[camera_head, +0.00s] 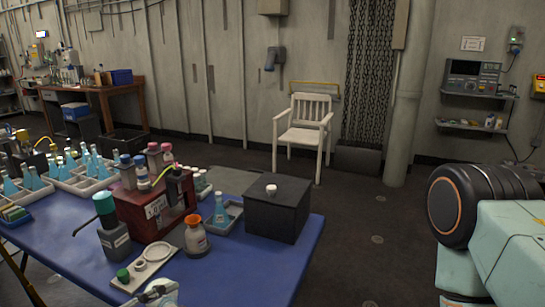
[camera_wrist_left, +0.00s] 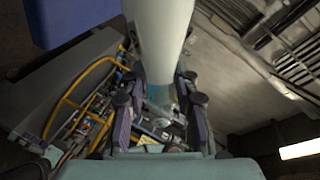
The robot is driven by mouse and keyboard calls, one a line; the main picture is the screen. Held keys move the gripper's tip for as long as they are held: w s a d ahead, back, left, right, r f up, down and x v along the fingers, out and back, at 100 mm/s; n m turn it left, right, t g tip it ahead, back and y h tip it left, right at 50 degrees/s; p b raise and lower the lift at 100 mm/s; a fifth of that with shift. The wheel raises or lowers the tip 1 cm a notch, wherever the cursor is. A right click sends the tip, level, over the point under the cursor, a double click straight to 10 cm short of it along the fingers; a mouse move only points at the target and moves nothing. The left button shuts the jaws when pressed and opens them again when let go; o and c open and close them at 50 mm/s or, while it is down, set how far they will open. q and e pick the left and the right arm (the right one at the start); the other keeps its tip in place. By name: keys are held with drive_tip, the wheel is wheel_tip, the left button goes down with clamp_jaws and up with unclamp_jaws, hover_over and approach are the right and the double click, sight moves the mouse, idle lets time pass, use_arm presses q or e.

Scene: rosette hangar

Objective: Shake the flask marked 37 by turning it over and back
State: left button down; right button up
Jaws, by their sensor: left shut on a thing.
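My left gripper (camera_wrist_left: 160,112) is shut on a translucent bluish thing (camera_wrist_left: 160,97) between its two dark fingers, probably the flask; no number on it is readable. A large pale shape fills the wrist view above the fingers, and I cannot tell what it is. In the head view, part of my left gripper (camera_head: 155,293) shows at the bottom edge, in front of the blue table. Another conical flask with blue liquid (camera_head: 220,214) stands upright in a small grey tray (camera_head: 236,211). My right gripper is out of view.
Several blue flasks stand in trays at left. A white chair (camera_head: 305,130) is behind.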

use_arm(q)
drive_tip(key=shift+f+m+t+b, duration=0.15)
drive_tip(key=shift+m+t+b, duration=0.25)
drive_tip(key=shift+m+b, duration=0.3)
drive_tip(key=shift+m+t+b, duration=0.5)
drive_tip(key=shift+m+b, duration=0.1)
drive_tip(key=shift+m, duration=0.4)
drive_tip(key=shift+m+t+b, duration=0.3)
drive_tip(key=shift+m+b, duration=0.05)
drive_tip(key=shift+m, duration=0.45)
drive_tip(key=m+t+h+b, duration=0.1)
drive_tip(key=m+b, duration=0.1)
drive_tip(key=m, duration=0.3)
drive_tip(key=shift+m+h+b, duration=0.3)
drive_tip(key=shift+h+b, duration=0.05)
drive_tip(key=shift+h, duration=0.05)
drive_tip(key=shift+r+t, duration=0.2)
drive_tip(key=shift+t, duration=0.1)
drive_tip(key=shift+r, duration=0.1)
